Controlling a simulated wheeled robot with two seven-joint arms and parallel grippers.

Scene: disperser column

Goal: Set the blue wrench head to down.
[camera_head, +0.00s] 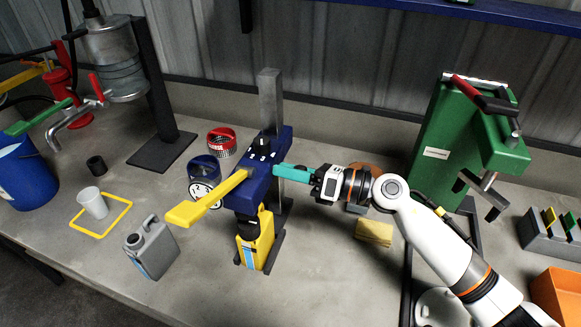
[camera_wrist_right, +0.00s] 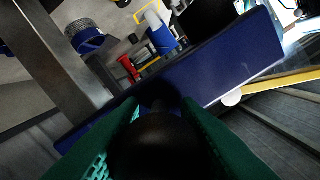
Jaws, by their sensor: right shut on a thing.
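The blue head (camera_head: 262,180) sits on a grey upright column (camera_head: 270,100) in the middle of the bench, in the head view. A long yellow lever (camera_head: 205,200) sticks out from it toward the lower left, and white marks and a black knob show on its top. My right gripper (camera_head: 281,170), with teal fingers, is at the head's right side. In the right wrist view the fingers are closed around a round black knob (camera_wrist_right: 160,140) in front of the blue head (camera_wrist_right: 215,75). The fingers hide part of the knob. My left gripper is not in view.
A yellow container (camera_head: 256,245) stands under the head. A grey jerrycan (camera_head: 152,250), a white cup (camera_head: 92,202) and two round baskets are to the left. A green press (camera_head: 445,140) and a yellow sponge (camera_head: 374,233) are to the right.

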